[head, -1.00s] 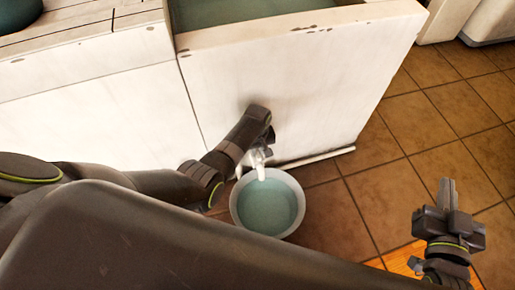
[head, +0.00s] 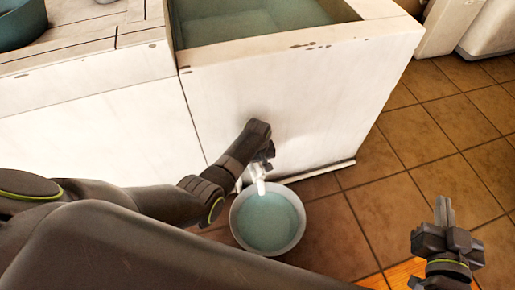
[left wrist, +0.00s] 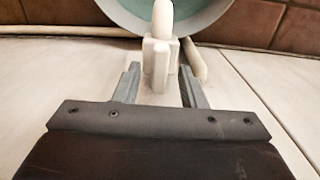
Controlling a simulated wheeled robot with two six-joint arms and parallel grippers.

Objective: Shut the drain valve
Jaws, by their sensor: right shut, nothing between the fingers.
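The white drain valve (head: 258,182) sticks out low on the front of the white washbasin (head: 290,90), above a bowl of bluish water (head: 268,222). My left gripper (head: 265,158) is at the valve and partly covers it in the head view. In the left wrist view the valve (left wrist: 160,62) shows its pale handle and rounded spout, with the bowl (left wrist: 208,14) beyond. The open fingers of my left gripper (left wrist: 158,86) lie on either side of the handle's near end, with gaps visible. My right gripper (head: 444,212) is shut and empty, over the floor at right.
The basin's top holds greenish water (head: 250,25). Brown floor tiles (head: 425,130) are clear to the right. Pale objects (head: 450,25) stand at the far right. An orange wooden patch (head: 400,275) lies near the bottom right.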

